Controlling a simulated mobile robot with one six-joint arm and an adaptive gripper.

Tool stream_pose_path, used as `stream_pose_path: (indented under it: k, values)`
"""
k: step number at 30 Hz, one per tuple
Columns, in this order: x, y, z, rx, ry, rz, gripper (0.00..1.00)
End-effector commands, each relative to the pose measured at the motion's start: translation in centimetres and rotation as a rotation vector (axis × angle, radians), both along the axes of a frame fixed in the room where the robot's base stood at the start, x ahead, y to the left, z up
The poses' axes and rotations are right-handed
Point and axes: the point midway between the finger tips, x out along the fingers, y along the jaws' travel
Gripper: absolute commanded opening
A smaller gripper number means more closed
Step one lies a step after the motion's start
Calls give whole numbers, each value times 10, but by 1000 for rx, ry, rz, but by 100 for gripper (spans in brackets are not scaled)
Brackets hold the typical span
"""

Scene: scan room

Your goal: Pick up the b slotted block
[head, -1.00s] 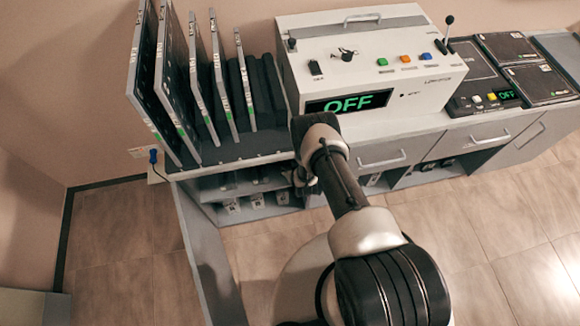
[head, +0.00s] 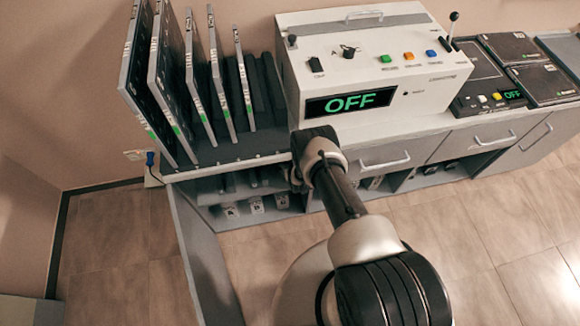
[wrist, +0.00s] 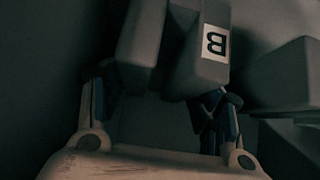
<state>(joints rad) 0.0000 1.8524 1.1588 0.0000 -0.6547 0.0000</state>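The b slotted block (wrist: 183,75) fills the upper middle of the wrist view. It is grey, with a white label bearing a black B, upside down in this view, and a dark slot beside the labelled part. My gripper (wrist: 158,98) has its two fingers wide apart with a gap between them. The fingertips are at the near end of the block, one towards each side. I cannot tell whether they touch it. In the head view my arm reaches down to the lower shelf and hides the gripper.
Another grey block (wrist: 290,75) is close on the right in the wrist view. The worktop (head: 225,160) above the shelf holds upright panels (head: 160,80) and a white console (head: 375,75) reading OFF. A cabinet side panel (head: 205,255) stands at the left. The floor in front is clear.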

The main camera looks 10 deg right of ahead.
Motion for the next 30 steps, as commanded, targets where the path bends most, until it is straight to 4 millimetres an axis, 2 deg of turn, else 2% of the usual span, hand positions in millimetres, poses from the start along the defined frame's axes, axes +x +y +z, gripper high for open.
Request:
stream_pose_path:
  k: [2, 18, 26, 30]
  values:
    - [0, 0, 0, 0, 0, 0, 49]
    - [0, 0, 0, 0, -1, 0, 13]
    - [2, 0, 3, 0, -5, 0, 13]
    - [2, 0, 10, 0, -6, 0, 13]
